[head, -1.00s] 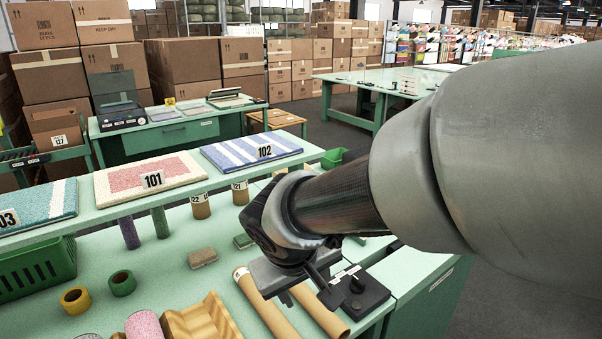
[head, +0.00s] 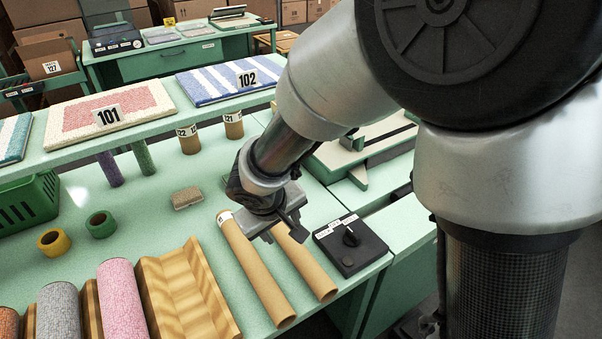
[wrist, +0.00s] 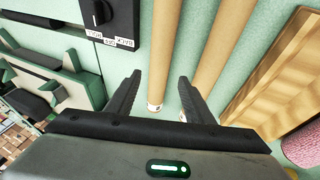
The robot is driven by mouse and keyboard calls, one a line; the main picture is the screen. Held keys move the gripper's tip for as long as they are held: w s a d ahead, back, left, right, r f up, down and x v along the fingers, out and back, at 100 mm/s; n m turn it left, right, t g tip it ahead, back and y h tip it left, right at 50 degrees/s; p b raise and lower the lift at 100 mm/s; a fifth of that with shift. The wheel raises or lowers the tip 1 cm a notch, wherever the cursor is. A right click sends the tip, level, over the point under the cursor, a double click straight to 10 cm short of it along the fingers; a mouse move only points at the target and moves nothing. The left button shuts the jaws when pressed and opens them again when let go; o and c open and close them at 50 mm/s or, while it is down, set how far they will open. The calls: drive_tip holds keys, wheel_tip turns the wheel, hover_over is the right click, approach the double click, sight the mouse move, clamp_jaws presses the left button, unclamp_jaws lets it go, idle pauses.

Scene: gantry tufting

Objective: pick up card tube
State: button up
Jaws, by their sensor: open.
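Two brown card tubes lie side by side on the green table. In the head view the left tube (head: 254,268) shows almost whole; the right tube (head: 308,267) has its far end hidden behind my gripper (head: 279,232). In the wrist view my gripper (wrist: 160,76) is open and empty. The tube nearer the black box (wrist: 165,48) appears between its fingers, with its white-labelled end low in the gap. The other tube (wrist: 211,48) passes outside the right finger. How high the fingers are above the tubes I cannot tell.
A black control box (head: 350,245) stands right of the tubes. A wooden grooved cradle (head: 185,295) and a pink roll (head: 122,300) are to the left. A small tan block (head: 187,198) lies behind. A raised shelf (head: 160,125) with rug samples runs along the back.

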sight(287, 237)
drive_tip(key=x, duration=0.5)
drive_tip(key=shift+w+f+b, duration=0.15)
drive_tip(key=shift+f+b, duration=0.15)
drive_tip(key=shift+b, duration=0.05)
drive_tip(key=x, duration=0.5)
drive_tip(key=shift+d+f+b, duration=0.1)
drive_tip(key=shift+b, duration=0.2)
drive_tip(key=shift+c, duration=0.5)
drive_tip(key=c, duration=0.8)
